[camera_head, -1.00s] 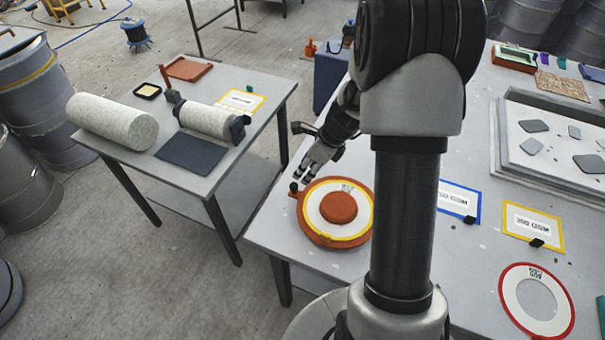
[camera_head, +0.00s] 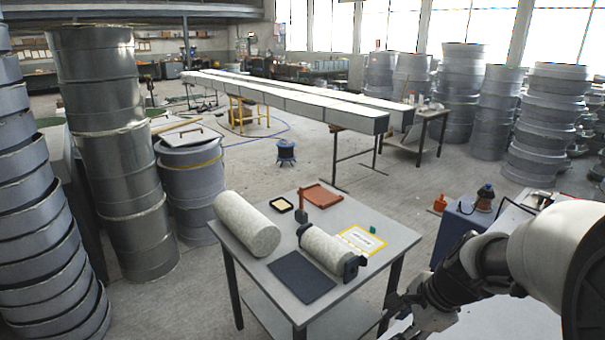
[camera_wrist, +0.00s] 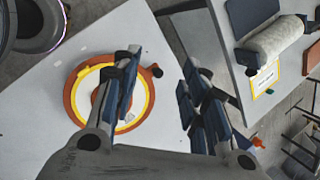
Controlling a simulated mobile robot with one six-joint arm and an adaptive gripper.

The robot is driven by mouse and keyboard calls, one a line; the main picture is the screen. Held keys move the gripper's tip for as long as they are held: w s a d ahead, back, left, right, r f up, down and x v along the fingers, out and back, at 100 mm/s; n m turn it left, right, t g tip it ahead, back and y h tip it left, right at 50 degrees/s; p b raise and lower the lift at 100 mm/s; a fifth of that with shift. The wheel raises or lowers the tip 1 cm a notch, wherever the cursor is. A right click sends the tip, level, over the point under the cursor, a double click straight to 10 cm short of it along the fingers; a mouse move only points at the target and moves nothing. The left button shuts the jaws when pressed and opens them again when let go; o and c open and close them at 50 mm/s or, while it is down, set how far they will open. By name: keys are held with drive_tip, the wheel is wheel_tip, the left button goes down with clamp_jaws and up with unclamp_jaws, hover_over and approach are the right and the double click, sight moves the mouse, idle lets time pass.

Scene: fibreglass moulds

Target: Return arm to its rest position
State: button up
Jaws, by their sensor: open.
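My gripper (camera_wrist: 160,66) is open, with nothing between its fingers in the wrist view. My arm (camera_head: 480,268) enters from the right edge of the head view, and the gripper (camera_head: 398,318) shows only partly near the bottom. In the wrist view, a round orange piece with a yellow ring (camera_wrist: 76,112) lies on the white worktable (camera_wrist: 40,130). My left finger covers part of it, and whether they touch cannot be told. The orange piece is outside the head view.
A small table (camera_head: 240,232) holds a thick pale roll (camera_head: 247,224), a smaller roll on a holder (camera_head: 326,249), a dark mat (camera_head: 302,277) and a yellow-framed card (camera_head: 362,240). Stacked drums (camera_head: 118,150) stand left. A blue box (camera_head: 452,232) stands near my arm. Floor behind is fairly clear.

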drive_tip(key=s+a+r+n, duration=0.2)
drive_tip(key=s+r+n, duration=0.1)
drive_tip(key=s+n, duration=0.3)
drive_tip(key=s+a+r+n+h, duration=0.1)
drive_tip(key=s+a+r+n, duration=0.1)
drive_tip(key=s+n, duration=0.4)
drive_tip(key=s+a+r+n+t+h, duration=0.1)
drive_tip(key=s+a+r+n, duration=0.1)
drive_tip(key=s+r+n, duration=0.2)
drive_tip(key=s+n, duration=0.2)
drive_tip(key=s, duration=0.2)
drive_tip(key=shift+r+n, duration=0.35)
drive_tip(key=shift+n, duration=0.05)
drive_tip(key=shift+w, duration=0.1)
drive_tip(key=shift+c, duration=0.8)
